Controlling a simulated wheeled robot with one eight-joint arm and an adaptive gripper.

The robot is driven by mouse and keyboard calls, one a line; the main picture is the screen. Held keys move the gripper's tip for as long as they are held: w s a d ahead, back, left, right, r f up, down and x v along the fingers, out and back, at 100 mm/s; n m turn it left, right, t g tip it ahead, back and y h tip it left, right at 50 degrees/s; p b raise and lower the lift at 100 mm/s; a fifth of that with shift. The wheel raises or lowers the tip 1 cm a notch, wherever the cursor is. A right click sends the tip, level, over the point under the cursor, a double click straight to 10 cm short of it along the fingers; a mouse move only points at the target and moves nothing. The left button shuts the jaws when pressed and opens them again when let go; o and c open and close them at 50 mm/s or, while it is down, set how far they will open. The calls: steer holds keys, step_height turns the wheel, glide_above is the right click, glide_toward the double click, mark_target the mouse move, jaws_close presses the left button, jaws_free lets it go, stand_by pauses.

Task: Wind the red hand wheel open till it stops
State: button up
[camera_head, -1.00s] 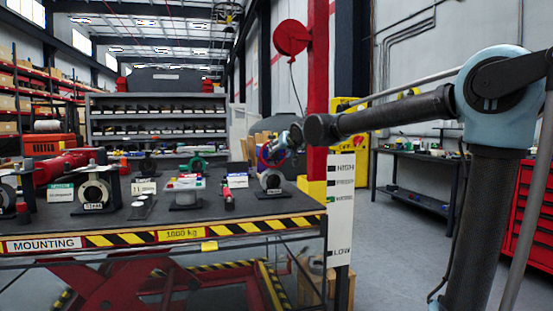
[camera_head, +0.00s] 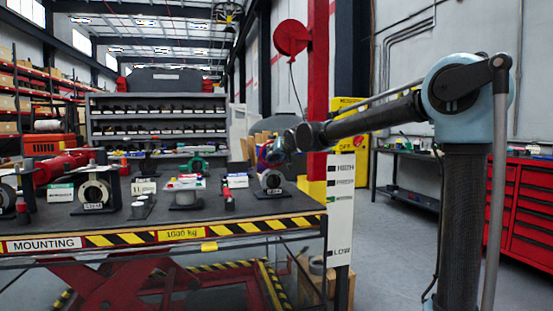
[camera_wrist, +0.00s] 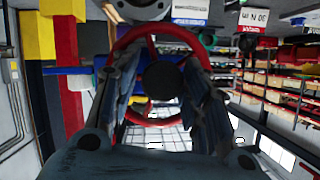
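The red hand wheel (camera_wrist: 168,34) shows in the wrist view as a red ring with a spoke and a dark round hub (camera_wrist: 165,80). My gripper (camera_wrist: 163,84) faces the wheel, with one finger on each side of the hub. The fingers are spread wide apart, and parts of the ring are hidden behind them. Whether they touch the rim or spokes I cannot tell. In the head view my gripper (camera_head: 277,150) is at the right end of the bench, and the wheel is mostly hidden there.
The dark bench (camera_head: 150,218) has a striped front edge and holds several flanged parts, such as a grey ring part (camera_head: 95,194). A red post (camera_head: 318,90) and a white scale board (camera_head: 340,210) stand close to my arm. Open floor lies at the right.

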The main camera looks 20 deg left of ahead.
steer(key=c, duration=0.5)
steer(key=shift+o, duration=0.2)
steer(key=shift+n, duration=0.3)
steer(key=n+t+h, duration=0.1)
steer(key=n+h, duration=0.1)
steer(key=shift+s+a+n, duration=0.1)
steer(key=shift+n, duration=0.2)
steer(key=n+t+h, duration=0.1)
steer(key=n+t, duration=0.1)
steer(key=n, duration=0.1)
steer(key=shift+n+h, duration=0.3)
steer(key=shift+h, duration=0.1)
steer(key=n+t+h, duration=0.1)
steer(key=n+t, duration=0.1)
steer(key=n, duration=0.2)
steer(key=shift+a+f, duration=0.1)
steer(key=shift+f, duration=0.05)
steer(key=shift+s+f+n+t, duration=0.1)
steer(key=shift+n+t, duration=0.8)
steer(key=shift+n, duration=1.2)
steer(key=o, duration=1.1)
steer(key=shift+c, duration=0.2)
